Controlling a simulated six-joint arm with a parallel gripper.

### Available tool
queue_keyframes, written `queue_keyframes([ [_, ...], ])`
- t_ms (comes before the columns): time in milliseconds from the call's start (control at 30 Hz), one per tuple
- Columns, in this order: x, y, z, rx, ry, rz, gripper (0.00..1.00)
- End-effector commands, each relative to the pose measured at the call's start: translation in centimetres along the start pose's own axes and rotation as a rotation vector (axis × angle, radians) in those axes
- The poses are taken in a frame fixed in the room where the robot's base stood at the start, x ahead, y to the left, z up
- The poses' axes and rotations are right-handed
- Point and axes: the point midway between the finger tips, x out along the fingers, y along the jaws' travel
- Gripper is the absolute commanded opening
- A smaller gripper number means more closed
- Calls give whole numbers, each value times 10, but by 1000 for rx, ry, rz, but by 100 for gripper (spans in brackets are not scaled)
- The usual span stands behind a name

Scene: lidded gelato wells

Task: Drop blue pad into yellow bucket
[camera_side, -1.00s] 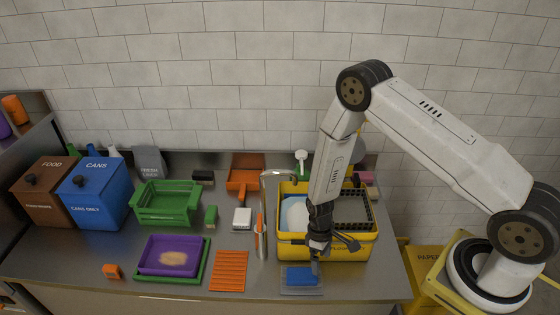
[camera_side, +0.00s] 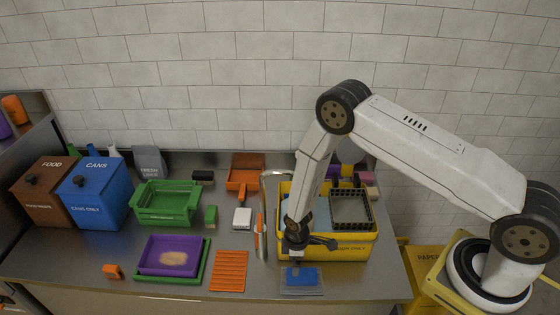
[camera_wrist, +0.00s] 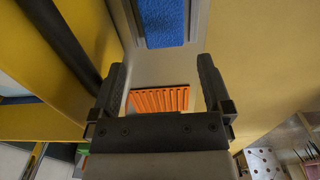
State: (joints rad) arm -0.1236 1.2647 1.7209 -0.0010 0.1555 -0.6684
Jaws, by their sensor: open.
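The blue pad (camera_side: 304,279) lies flat on a grey tray (camera_side: 288,291) at the counter's front edge. In the wrist view the blue pad (camera_wrist: 165,22) shows at the top, beyond my fingertips and partly cut off by the frame. My gripper (camera_side: 296,262) is just above and behind the pad. In the wrist view my gripper (camera_wrist: 162,80) is open, with nothing between its fingers. The yellow bucket (camera_side: 350,249) stands behind the pad, with a grey basket (camera_side: 351,207) and a pale blue item (camera_side: 322,215) inside. My arm hides part of its left side.
An orange ribbed mat (camera_side: 229,271) lies left of the pad. A purple tray (camera_side: 172,258) sits in a green one farther left. A metal faucet (camera_side: 265,215) rises just left of the bucket. A white block (camera_side: 242,218) and green crate (camera_side: 166,203) stand farther back.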

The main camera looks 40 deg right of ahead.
Motion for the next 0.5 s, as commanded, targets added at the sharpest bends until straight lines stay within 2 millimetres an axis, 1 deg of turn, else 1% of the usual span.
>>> queue_keyframes([
  [267, 4, 0, 0, 1, 0, 0, 100],
  [500, 19, 0, 0, 1, -1, -1, 100],
])
